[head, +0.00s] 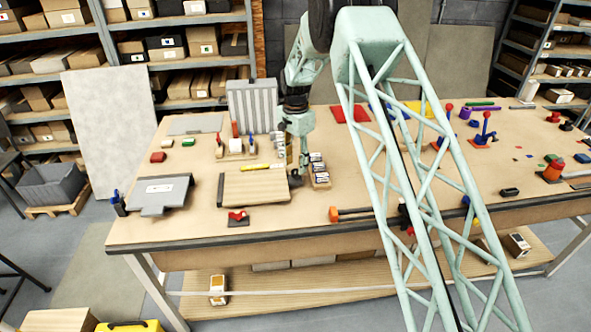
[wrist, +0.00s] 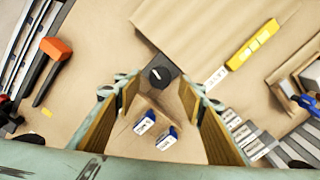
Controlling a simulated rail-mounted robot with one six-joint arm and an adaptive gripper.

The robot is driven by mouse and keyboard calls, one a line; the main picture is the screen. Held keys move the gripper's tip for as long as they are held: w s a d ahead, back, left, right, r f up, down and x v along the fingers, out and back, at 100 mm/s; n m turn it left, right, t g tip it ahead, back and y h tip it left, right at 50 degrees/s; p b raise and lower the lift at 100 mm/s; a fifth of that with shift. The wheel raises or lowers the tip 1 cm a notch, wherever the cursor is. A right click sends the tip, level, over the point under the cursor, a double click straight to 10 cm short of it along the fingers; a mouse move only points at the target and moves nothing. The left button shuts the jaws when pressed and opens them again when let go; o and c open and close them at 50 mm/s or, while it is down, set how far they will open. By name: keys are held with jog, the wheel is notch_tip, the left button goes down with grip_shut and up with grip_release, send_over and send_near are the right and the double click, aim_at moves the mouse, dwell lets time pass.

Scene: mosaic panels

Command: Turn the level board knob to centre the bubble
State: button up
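A pale wooden board (head: 255,188) lies on the workbench, and its corner fills the upper part of the wrist view (wrist: 205,30). At its right end is a round black knob (wrist: 158,75) with a short white mark, on a dark bracket. The knob also shows small in the head view (head: 295,180). My gripper (wrist: 159,95) is open and empty, its wood-coloured fingers spread wide. In the wrist view the knob lies just beyond the fingertips, between their lines. In the head view my gripper (head: 303,160) points down near the knob. I cannot make out a bubble.
Two small white-and-blue items (wrist: 156,130) lie between the fingers' lines, below the knob in the picture. A yellow tool (wrist: 252,45) lies beside the board. An orange-headed hammer (head: 335,214) lies to the right.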

aim_at(296, 172)
jog(key=shift+f, duration=1.7)
jog(key=c, duration=0.8)
jog(key=shift+c, duration=0.2)
